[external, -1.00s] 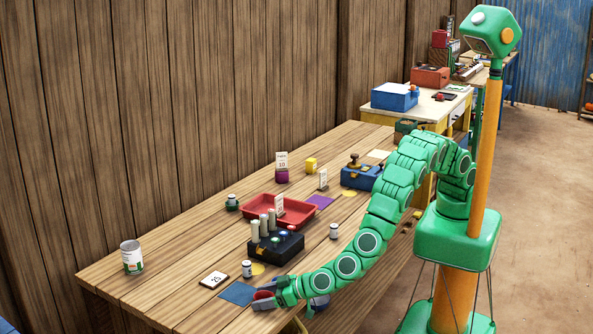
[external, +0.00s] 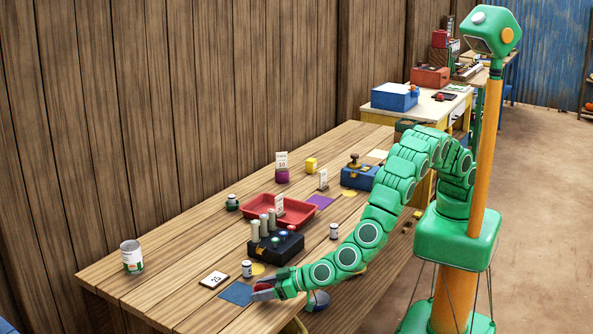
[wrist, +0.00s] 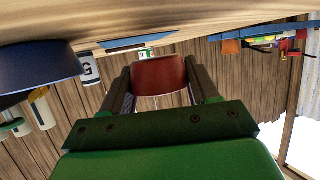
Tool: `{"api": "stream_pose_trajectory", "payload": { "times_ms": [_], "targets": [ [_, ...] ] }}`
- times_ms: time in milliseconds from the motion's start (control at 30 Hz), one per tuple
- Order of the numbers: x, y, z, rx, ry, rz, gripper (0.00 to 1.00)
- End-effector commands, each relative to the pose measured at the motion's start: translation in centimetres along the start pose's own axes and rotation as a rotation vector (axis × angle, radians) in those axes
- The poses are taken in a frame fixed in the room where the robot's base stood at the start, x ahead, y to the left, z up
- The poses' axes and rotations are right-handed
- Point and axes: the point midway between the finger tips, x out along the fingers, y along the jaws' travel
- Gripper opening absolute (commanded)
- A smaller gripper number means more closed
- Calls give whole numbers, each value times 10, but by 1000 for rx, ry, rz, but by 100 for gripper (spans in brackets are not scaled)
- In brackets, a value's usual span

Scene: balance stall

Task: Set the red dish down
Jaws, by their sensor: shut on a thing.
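My gripper (external: 263,291) is shut on the small red dish (external: 262,287) at the front edge of the wooden table. In the wrist view, the red dish (wrist: 159,76) sits between the two fingers, and the scene appears upside down. A flat blue square (external: 237,293) lies on the table just left of my gripper; it also shows in the wrist view (wrist: 138,42) beyond the dish. I cannot tell whether the dish touches the table. The fingers hide part of it in the external view.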

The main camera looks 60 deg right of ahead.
Motion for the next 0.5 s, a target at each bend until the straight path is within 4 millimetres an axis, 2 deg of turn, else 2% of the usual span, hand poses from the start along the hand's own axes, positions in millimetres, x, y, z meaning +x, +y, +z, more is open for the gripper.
{"api": "stream_pose_trajectory", "payload": {
  "times_ms": [33, 500],
  "targets": [
    [-5, -1, -8, 1, 1, -2, 25],
    [-58, 28, -43, 1, 1, -2, 25]
  ]
}}
